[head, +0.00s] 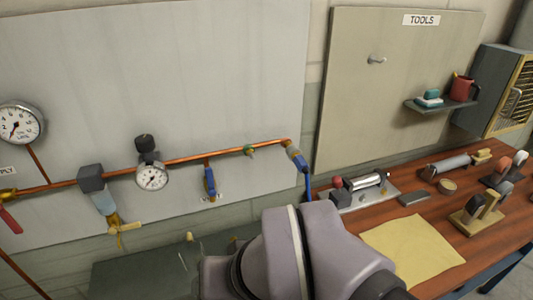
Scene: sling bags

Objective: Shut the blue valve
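The blue valve (210,182) is in the head view, left of centre, just below the copper pipe (190,160) on the grey wall panel. Its blue handle points roughly downward, along a short branch dropping from the pipe. A small pale label beneath it is too small to read. A large mauve-grey part of my own arm fills the bottom centre, below and to the right of the valve. My gripper does not show, so its state and its distance from the valve are hidden.
Left along the pipe are a red handle (10,220), a filter with a yellow handle (125,228) and round gauges (152,176). A blue hose (308,185) drops from the pipe's right end. The wooden bench (480,242) at right holds tools and a yellow cloth (412,250).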

